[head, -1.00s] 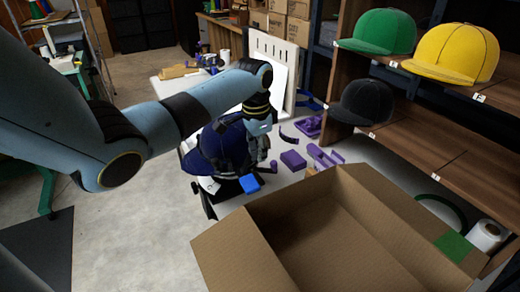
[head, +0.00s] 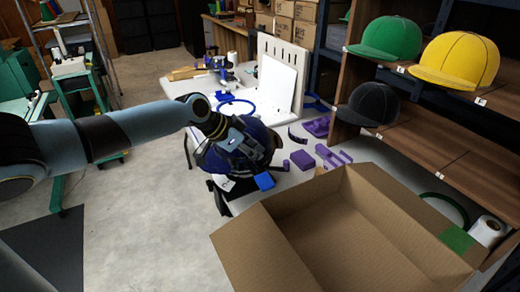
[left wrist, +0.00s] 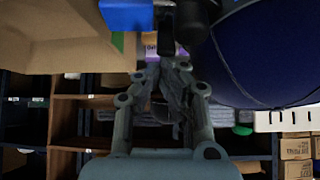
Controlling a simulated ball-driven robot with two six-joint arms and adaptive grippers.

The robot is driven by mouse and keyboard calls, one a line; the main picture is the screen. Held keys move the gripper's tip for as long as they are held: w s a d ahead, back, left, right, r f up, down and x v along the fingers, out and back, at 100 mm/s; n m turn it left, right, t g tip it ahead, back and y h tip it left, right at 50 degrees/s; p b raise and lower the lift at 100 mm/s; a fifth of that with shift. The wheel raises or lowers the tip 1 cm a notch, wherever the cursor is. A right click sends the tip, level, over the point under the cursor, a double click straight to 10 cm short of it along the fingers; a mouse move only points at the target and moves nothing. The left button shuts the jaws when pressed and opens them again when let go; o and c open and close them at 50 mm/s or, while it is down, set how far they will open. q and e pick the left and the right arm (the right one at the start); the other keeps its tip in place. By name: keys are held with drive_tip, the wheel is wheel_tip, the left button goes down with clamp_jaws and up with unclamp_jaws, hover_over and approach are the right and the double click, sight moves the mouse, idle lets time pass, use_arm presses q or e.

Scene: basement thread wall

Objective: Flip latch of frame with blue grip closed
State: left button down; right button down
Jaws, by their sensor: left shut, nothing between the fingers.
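A navy blue cap (head: 262,136) sits on the frame at the near end of the white table. The blue grip (head: 264,181) sticks out below the cap, towards the cardboard box. My left gripper (head: 247,154) is in front of the cap and covers part of it. In the left wrist view its fingers (left wrist: 170,66) are shut and empty. Just beyond them is a dark bar, with the blue grip (left wrist: 127,14) at upper left and the cap (left wrist: 270,55) at right. I cannot tell whether the fingers touch the bar or how the latch stands. My right gripper is not in view.
An open cardboard box (head: 262,250) stands close at the front right. Purple parts (head: 303,160) lie on the white table (head: 290,183). A shelf with green (head: 390,38), yellow (head: 458,58) and black (head: 370,104) caps is at right.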

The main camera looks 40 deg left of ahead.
sight(260, 170)
use_arm(q)
drive_tip(key=shift+s+a+f, duration=0.1)
drive_tip(key=shift+s+f, duration=0.05)
drive_tip(key=shift+s, duration=0.1)
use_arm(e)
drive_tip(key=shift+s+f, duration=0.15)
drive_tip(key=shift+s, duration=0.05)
use_arm(q)
drive_tip(key=shift+r, duration=0.2)
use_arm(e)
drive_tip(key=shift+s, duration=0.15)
use_arm(q)
drive_tip(key=shift+r+p, duration=0.7)
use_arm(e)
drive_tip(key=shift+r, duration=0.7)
use_arm(q)
drive_tip(key=shift+w, duration=0.1)
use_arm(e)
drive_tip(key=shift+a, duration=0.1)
